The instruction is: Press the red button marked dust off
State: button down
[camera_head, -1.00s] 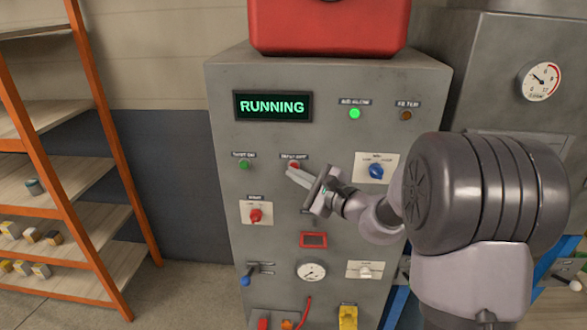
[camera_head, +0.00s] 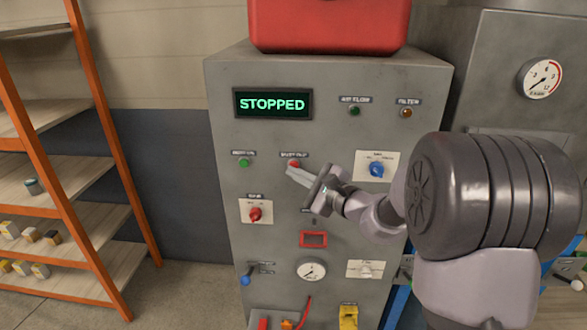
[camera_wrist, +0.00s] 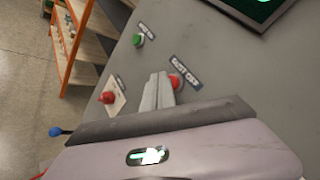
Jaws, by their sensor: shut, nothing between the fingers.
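The red dust off button (camera_head: 294,163) is on the grey control panel (camera_head: 225,190), below the display (camera_head: 272,104), which reads STOPPED in green. My gripper (camera_head: 290,172) is shut and empty, its fingertips at the lower edge of the button in the head view. In the wrist view the red button (camera_wrist: 176,82) shows beside the fingertips (camera_wrist: 160,78), with its DUST OFF label next to it. I cannot tell whether the fingers still touch the button. The air flow lamp (camera_head: 354,111) is dark.
A green button (camera_head: 244,162) sits left of the red one. A red knob (camera_head: 255,214) and a blue knob (camera_head: 376,170) are nearby, with a blue-handled lever (camera_head: 246,280) lower down. An orange shelf rack (camera_head: 120,180) stands at the left.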

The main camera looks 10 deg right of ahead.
jog(key=shift+s+a, duration=0.1)
jog(key=shift+s, duration=0.2)
jog(key=s, duration=0.1)
jog(key=s+a+b, duration=0.1)
jog(key=s, duration=0.1)
jog(key=s+b, duration=0.1)
jog(key=shift+s+a, duration=0.25)
jog(key=shift+s, duration=0.1)
dwell(0.4)
